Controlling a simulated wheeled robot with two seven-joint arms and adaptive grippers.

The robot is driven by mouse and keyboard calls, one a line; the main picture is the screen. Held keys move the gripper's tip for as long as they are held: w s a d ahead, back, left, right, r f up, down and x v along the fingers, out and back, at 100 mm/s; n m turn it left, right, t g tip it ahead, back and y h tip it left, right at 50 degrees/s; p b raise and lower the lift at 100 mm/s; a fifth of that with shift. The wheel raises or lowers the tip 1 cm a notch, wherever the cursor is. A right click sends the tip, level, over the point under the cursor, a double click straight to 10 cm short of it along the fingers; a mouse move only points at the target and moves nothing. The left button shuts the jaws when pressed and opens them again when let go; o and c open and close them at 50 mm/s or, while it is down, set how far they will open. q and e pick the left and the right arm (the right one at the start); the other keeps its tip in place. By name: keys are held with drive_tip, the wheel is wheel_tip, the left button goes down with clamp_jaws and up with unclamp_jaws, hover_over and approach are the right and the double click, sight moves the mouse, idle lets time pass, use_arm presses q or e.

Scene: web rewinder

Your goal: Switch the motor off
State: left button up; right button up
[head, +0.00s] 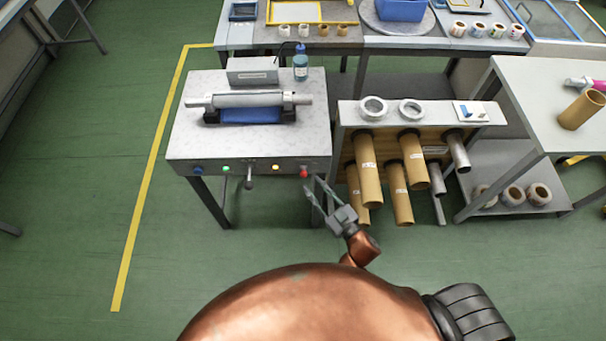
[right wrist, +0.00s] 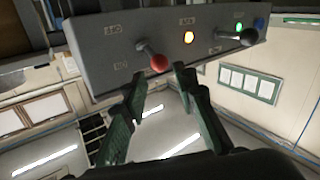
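The rewinder bench (head: 190,143) stands left of centre in the head view. Its front panel carries a lever with a red knob (head: 304,173) at the right end. In the right wrist view the red knob (right wrist: 159,62) sits on a short lever between small, hard-to-read labels. An amber lamp (right wrist: 188,37) and a green lamp (right wrist: 238,27) are lit on the panel. My right gripper (head: 313,184) is open and empty, its fingertips just short of the red knob. In the wrist view its fingers (right wrist: 160,80) stand apart, either side of the knob's line. My left gripper is out of view.
A black-knobbed lever (right wrist: 248,37) and a blue button (head: 198,170) are on the same panel. A roller (head: 248,100), a grey box (head: 252,70) and a blue bottle (head: 301,62) are on the bench. A rack with cardboard tubes (head: 368,180) stands close right of my gripper.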

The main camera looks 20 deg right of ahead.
sight(304, 174)
drive_tip(key=b+x, duration=0.1)
drive_tip(key=x, duration=0.5)
drive_tip(key=shift+w+f, duration=0.15)
drive_tip(key=shift+w, duration=0.25)
drive_tip(key=shift+c, duration=0.3)
drive_tip(key=c, duration=0.3)
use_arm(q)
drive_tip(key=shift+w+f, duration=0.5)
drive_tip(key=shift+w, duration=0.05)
use_arm(e)
clamp_jaws()
